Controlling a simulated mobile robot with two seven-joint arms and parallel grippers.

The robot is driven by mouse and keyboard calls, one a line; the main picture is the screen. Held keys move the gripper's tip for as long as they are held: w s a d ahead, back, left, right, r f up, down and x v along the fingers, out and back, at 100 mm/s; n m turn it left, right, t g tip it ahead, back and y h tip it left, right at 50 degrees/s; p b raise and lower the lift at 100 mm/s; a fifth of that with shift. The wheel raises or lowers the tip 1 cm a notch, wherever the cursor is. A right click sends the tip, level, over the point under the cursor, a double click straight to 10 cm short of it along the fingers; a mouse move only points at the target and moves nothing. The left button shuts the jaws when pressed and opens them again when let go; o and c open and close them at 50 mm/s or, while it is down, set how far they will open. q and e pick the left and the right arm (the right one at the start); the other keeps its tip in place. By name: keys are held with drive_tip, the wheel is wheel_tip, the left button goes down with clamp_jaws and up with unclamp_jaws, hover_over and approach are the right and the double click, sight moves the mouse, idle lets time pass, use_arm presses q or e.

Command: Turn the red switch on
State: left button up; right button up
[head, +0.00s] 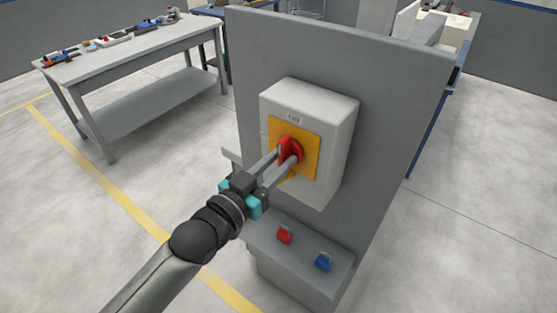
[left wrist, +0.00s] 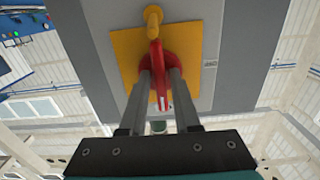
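The red switch (head: 297,149) is a rotary knob on a yellow plate (head: 309,165), on the front of a light grey box (head: 342,150). In the left wrist view its red handle (left wrist: 156,62) runs nearly upright in the picture. My left gripper (head: 288,156) is at the switch, with its two grey fingers on either side of the handle. In the left wrist view the fingers of this gripper (left wrist: 160,80) stand apart, with a small gap seen beside the handle. The fingers partly hide the knob. My right gripper is not in view.
The box is mounted on a grey upright panel (head: 390,90). A ledge (head: 303,268) below carries a red padlock (head: 285,235) and a blue padlock (head: 323,262). A yellow peg-like part (left wrist: 153,17) sits by the knob. A table (head: 130,55) with small items stands at the back left.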

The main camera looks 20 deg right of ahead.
use_arm(q)
drive_tip(key=shift+o, duration=1.1)
drive_tip(key=b+v, duration=0.1)
drive_tip(key=v, duration=1.4)
